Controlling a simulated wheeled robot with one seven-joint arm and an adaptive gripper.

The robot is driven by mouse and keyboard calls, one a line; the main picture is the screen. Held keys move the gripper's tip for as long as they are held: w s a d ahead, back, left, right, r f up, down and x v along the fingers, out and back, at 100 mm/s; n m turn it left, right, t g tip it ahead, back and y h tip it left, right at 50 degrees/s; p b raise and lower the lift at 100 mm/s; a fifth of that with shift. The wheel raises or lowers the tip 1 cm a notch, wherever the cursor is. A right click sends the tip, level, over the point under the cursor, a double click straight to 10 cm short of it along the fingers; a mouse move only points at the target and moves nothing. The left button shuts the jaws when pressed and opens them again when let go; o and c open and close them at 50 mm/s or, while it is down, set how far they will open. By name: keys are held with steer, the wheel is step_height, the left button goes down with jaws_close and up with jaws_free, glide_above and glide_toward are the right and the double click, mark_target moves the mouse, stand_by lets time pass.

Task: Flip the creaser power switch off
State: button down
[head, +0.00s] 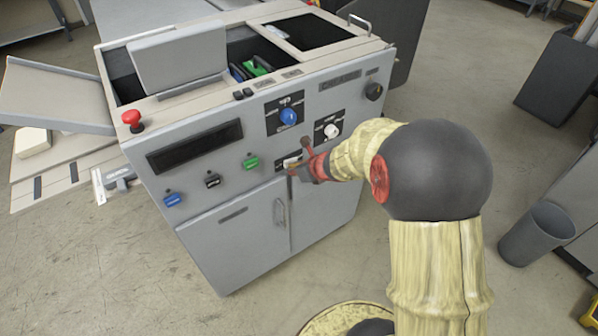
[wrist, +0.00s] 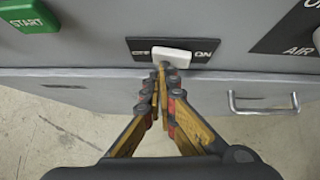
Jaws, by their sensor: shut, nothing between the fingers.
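The creaser (head: 230,240) is a grey cabinet machine in the middle of the head view. Its power switch (wrist: 172,54) is a white rocker on a black plate, with OFF lettered at left and ON at right. I cannot tell which side is pressed in. The switch also shows in the head view (head: 291,162), partly hidden by my gripper. My gripper (wrist: 163,68) is shut and empty, its fingertips at the lower edge of the switch, left of its middle. They look very close to it; I cannot tell whether they touch.
A green START button (head: 251,162) is left of the switch. A blue knob (head: 289,117) and a white knob (head: 332,131) are above it. A red mushroom button (head: 132,119) is at the far-left corner. A door handle (wrist: 264,104) projects below right.

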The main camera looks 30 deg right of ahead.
steer(key=shift+d, duration=0.15)
steer(key=shift+s+d, duration=0.1)
steer(key=shift+d, duration=0.6)
